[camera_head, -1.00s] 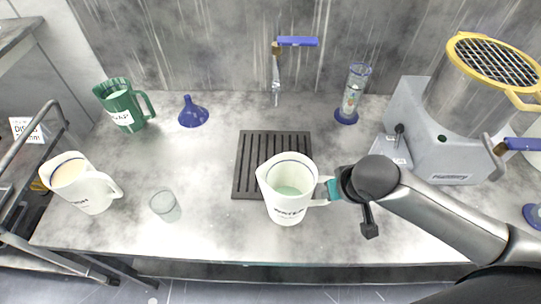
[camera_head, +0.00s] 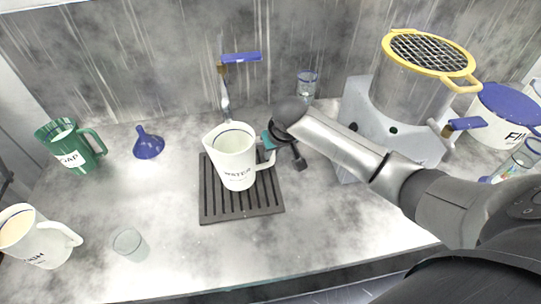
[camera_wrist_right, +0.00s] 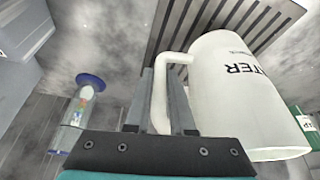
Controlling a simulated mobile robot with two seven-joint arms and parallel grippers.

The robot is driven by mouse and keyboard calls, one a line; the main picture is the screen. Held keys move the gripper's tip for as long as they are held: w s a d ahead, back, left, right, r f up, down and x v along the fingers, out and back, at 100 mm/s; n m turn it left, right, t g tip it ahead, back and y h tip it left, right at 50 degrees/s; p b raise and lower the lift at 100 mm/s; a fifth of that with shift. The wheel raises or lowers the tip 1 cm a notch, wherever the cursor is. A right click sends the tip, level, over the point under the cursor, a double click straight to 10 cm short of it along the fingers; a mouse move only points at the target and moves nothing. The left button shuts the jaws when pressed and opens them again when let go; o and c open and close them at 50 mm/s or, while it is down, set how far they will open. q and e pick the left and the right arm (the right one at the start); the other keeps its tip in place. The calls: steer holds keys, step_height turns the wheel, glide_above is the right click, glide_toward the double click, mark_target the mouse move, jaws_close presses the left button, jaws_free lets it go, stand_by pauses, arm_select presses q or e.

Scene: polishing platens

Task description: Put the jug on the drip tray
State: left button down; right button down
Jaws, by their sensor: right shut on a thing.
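The white jug marked WATER (camera_head: 234,160) stands upright over the dark slatted drip tray (camera_head: 240,213), within its outline in the head view. I cannot tell whether its base touches the slats. My right gripper (camera_head: 269,142) comes in from the right and is shut on the jug's handle. In the right wrist view the jug (camera_wrist_right: 245,95) is at the right, its handle between the fingers (camera_wrist_right: 165,105), with the tray (camera_wrist_right: 215,18) behind it. My left gripper is not in view.
A tap (camera_head: 225,90) stands behind the tray. A green jug (camera_head: 72,148), a blue funnel (camera_head: 148,145), another white jug (camera_head: 38,240) and a clear beaker (camera_head: 131,244) are at left. A measuring cylinder (camera_head: 306,84) and a grey machine (camera_head: 405,135) are at right.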

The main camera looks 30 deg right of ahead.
steer(key=shift+w+x, duration=0.15)
steer(key=shift+x, duration=0.85)
steer(key=shift+w+x, duration=0.15)
steer(key=shift+x, duration=0.8)
steer(key=c, duration=0.8)
jaws_free()
steer(key=shift+s, duration=0.1)
steer(key=shift+o, duration=0.2)
steer(key=p+v, duration=0.1)
steer(key=v, duration=1.1)
steer(key=shift+p, duration=0.4)
